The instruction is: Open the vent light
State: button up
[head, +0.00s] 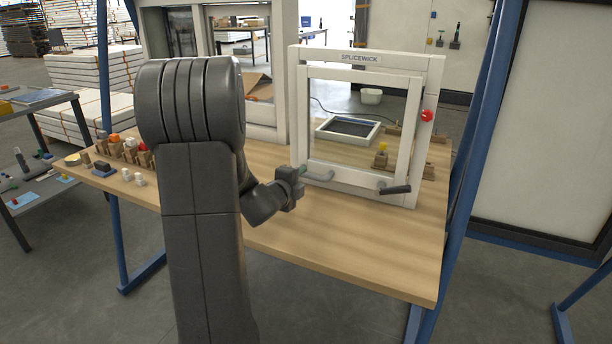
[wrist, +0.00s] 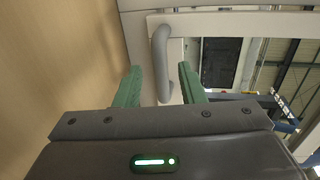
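The vent light is a small pale window sash (head: 365,77) in a white frame (head: 436,90) labelled SPLICEWICK, upright on the wooden bench. I cannot tell whether the sash sits fully flush. A grey bow handle (head: 318,177) is at its lower left, and a dark lever handle (head: 396,189) is at its lower right. My gripper (head: 303,172) is at the grey handle. In the wrist view, my gripper (wrist: 160,72) is open, its green fingers on either side of the grey handle (wrist: 159,55), with visible gaps. Contact deeper between the fingers is hard to see.
A red knob (head: 427,115) is on the frame's right side. A dark-centred tray (head: 348,130) and wooden pieces (head: 381,158) lie behind the window. Small blocks (head: 130,153) stand at the bench's left. The bench (head: 350,245) is clear in front. Blue posts (head: 487,110) flank it.

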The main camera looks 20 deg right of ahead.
aim_at(305, 176)
jog(key=x, duration=0.5)
jog(key=shift+a, duration=0.1)
grip_shut()
